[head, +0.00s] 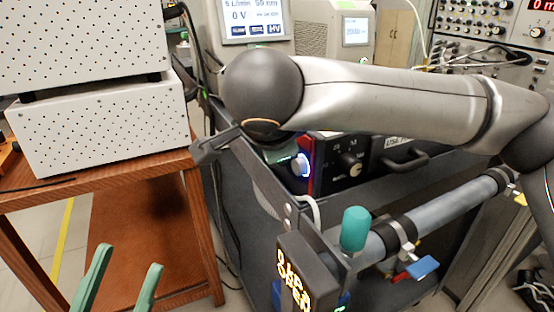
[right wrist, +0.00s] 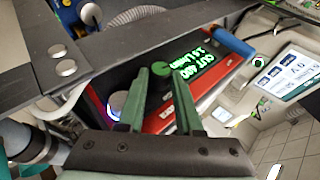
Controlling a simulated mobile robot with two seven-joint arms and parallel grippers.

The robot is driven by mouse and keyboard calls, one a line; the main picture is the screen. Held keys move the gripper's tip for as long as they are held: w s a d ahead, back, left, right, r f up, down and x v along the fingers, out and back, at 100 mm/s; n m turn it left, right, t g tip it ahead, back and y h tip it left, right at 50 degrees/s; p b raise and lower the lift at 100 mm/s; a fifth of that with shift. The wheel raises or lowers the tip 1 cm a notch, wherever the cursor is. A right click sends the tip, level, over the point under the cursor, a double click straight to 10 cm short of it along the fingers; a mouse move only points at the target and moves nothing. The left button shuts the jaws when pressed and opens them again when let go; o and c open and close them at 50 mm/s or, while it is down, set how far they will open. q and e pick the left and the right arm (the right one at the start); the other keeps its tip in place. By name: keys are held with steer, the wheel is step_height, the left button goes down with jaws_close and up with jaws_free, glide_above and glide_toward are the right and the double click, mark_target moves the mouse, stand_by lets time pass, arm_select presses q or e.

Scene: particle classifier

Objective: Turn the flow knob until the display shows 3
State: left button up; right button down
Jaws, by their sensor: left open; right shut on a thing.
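The display (right wrist: 195,62) shows tilted glowing green text in the right wrist view; a lower line seems to end in L/min, but I cannot read its digits surely. A round green knob (right wrist: 161,69) sits beside it on the red-edged panel. My right gripper (right wrist: 163,77) has its two green fingers on either side of this knob and is shut on it. In the head view the right wrist hides most of that hand and the display.
A dark cart rail (head: 265,185) runs close by. White perforated boxes (head: 100,125) stand on a wooden table (head: 150,180).

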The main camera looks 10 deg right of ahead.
steer(key=shift+a+f, duration=0.1)
stand_by(0.4)
steer(key=c, duration=0.6)
jaws_free()
steer(key=shift+p+v, duration=1.4)
steer(key=shift+v, duration=5)
steer(key=shift+f, duration=0.1)
